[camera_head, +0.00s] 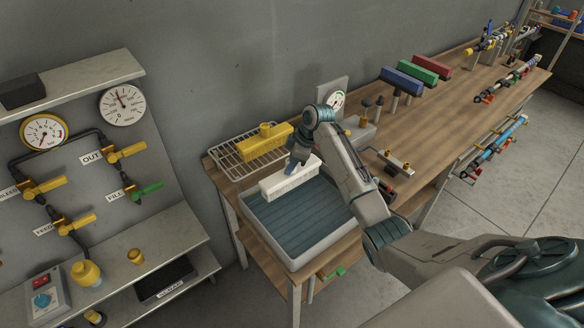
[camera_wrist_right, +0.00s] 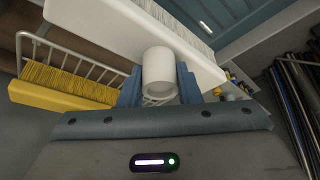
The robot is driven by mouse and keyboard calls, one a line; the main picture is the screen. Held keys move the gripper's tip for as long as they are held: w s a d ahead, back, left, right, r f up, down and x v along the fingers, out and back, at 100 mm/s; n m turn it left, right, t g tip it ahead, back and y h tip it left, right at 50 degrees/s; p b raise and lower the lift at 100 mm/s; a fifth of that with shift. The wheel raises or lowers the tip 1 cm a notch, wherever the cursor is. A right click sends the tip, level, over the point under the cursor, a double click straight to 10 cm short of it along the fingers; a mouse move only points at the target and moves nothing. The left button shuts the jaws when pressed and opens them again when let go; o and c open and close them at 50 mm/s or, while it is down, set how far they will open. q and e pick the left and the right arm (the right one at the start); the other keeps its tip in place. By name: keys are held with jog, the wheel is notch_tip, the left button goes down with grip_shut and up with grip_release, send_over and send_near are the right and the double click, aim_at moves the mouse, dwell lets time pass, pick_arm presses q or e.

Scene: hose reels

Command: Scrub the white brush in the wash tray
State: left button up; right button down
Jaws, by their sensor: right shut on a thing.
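The white brush (camera_head: 290,178) is held by my right gripper (camera_head: 297,163) over the back-left part of the wash tray (camera_head: 320,250). In the right wrist view the right gripper (camera_wrist_right: 158,85) is shut on the round white handle (camera_wrist_right: 157,72) of the white brush (camera_wrist_right: 105,22), with its bristles facing away. The tray is white-rimmed with a ribbed blue-grey floor, which also shows in the right wrist view (camera_wrist_right: 240,20). I cannot tell whether the bristles touch the tray floor. My left gripper is not in view.
A yellow brush (camera_head: 264,140) lies on a wire rack (camera_head: 228,158) behind the tray. A gauge (camera_head: 337,99) and small fittings stand to the right on the wooden bench (camera_head: 430,120). Blue, green and red blocks (camera_head: 417,70) stand farther back. A valve panel (camera_head: 85,160) is at the left.

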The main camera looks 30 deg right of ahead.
jog(key=shift+w+a+r, duration=0.1)
jog(key=shift+w+r, duration=0.05)
jog(key=shift+r, duration=0.55)
notch_tip(320, 180, up, 11)
jog(key=shift+f, duration=0.2)
jog(key=shift+s, duration=0.2)
dwell(0.4)
